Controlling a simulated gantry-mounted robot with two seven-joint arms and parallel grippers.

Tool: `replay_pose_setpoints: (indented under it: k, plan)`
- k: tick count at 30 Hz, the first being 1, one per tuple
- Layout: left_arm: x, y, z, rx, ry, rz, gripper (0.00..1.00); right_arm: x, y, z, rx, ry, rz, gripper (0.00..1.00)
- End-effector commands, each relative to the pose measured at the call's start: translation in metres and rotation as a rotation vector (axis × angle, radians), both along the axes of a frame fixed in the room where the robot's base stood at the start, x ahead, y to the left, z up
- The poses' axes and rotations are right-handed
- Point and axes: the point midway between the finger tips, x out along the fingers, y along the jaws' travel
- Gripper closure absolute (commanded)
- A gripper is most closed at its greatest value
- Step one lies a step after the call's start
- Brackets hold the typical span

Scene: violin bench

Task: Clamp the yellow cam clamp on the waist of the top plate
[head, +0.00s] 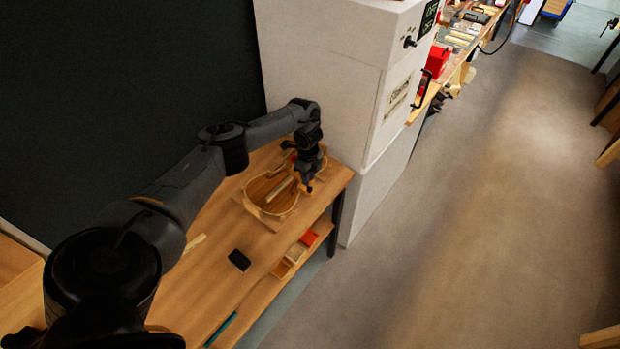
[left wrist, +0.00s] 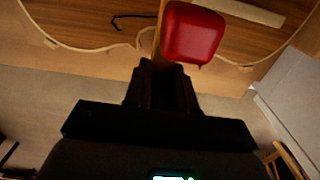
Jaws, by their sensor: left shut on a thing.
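The violin body (head: 270,193), a wooden plate within a pale curved rim, lies on the bench. Its plate (left wrist: 85,18) and rim fill the top of the left wrist view. My left gripper (head: 309,186) is over its far right part; in the left wrist view the gripper (left wrist: 168,72) is at the inward curve of the rim. It is shut on a clamp-like piece with a tan wooden bar (left wrist: 157,42) and a glossy red block (left wrist: 190,33). The red block hangs over the rim there; contact cannot be told. I see no clearly yellow clamp. My right gripper is out of view.
The bench (head: 205,285) holds a dark flat object (head: 239,260) in front of the violin. Small trays (head: 295,252) sit on a lower shelf at the bench's right side. A tall white cabinet (head: 335,70) stands close behind the violin. The floor on the right is clear.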

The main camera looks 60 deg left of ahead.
Motion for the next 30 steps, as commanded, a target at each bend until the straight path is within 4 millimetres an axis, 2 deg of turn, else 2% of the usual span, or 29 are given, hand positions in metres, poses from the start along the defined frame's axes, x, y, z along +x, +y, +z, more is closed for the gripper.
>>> replay_pose_setpoints:
  k: [8, 9, 14, 24, 30]
  plan:
    - [-0.002, 0.006, 0.000, -0.001, -0.001, 0.000, 1.00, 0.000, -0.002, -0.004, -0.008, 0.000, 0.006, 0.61]
    - [-0.002, 0.006, 0.001, -0.001, -0.001, 0.000, 0.69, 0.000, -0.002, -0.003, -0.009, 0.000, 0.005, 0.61]
    - [-0.002, 0.005, 0.000, -0.001, -0.001, 0.000, 0.45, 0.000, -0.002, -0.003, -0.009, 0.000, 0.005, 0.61]
    - [-0.002, 0.005, 0.002, 0.000, -0.001, 0.000, 0.45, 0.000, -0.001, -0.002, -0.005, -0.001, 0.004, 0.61]
    - [-0.002, 0.006, 0.023, 0.000, -0.003, -0.002, 0.45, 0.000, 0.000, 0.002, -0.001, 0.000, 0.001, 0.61]
